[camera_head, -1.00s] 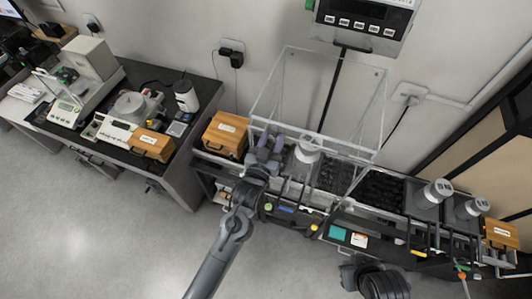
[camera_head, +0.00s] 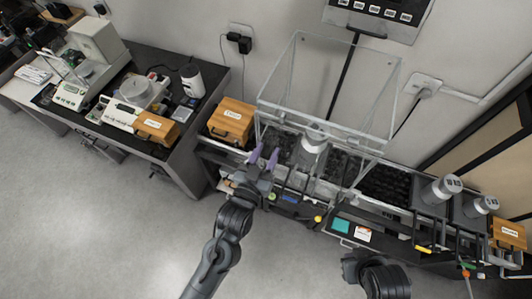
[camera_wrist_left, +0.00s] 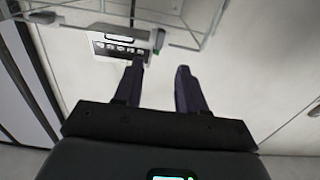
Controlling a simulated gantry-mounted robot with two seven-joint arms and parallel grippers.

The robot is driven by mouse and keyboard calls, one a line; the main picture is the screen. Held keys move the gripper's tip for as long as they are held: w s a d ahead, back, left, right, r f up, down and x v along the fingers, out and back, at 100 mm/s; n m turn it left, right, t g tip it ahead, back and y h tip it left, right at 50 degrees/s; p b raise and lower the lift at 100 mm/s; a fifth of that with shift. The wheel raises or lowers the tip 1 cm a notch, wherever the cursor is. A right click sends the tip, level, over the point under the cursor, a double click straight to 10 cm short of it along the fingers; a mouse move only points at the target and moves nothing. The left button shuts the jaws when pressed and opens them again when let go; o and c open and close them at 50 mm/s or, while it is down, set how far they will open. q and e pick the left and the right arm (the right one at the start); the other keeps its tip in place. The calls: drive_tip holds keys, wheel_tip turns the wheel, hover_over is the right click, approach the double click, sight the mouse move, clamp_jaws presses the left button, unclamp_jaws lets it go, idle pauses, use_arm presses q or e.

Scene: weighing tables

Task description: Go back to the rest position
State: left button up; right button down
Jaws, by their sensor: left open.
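My left gripper (camera_head: 264,156) is in the head view, in front of the clear open box's lower left corner. Its two purple-grey fingers are spread and point away from me, toward the wall. Nothing is between them. The left wrist view shows the same gripper (camera_wrist_left: 160,67) with both fingers apart and empty, facing the wall and a panel with buttons (camera_wrist_left: 121,48). A dark part of my right arm shows at the bottom of the head view, but its fingers do not show.
A clear box frame (camera_head: 330,90) stands behind the gripper. A grey canister with a white lid (camera_head: 311,148) is just right of it, and a wooden box (camera_head: 231,121) left. More canisters (camera_head: 437,193) stand at the right. The floor (camera_head: 110,230) at lower left is clear.

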use_arm(q)
drive_tip(key=s+a+f+g+y+p, duration=0.2)
drive_tip(key=s+a+g, duration=0.4)
drive_tip(key=s+a, duration=0.3)
drive_tip(key=s+a+f+n+g+y+p, duration=0.1)
drive_tip(key=s+a+g, duration=0.6)
drive_tip(key=s, duration=0.7)
drive_tip(key=shift+s+a+f+g+y+p, duration=0.35)
drive_tip(key=shift+a+f+y+p, duration=0.6)
drive_tip(key=shift+f, duration=0.95)
drive_tip(key=shift+a, duration=0.35)
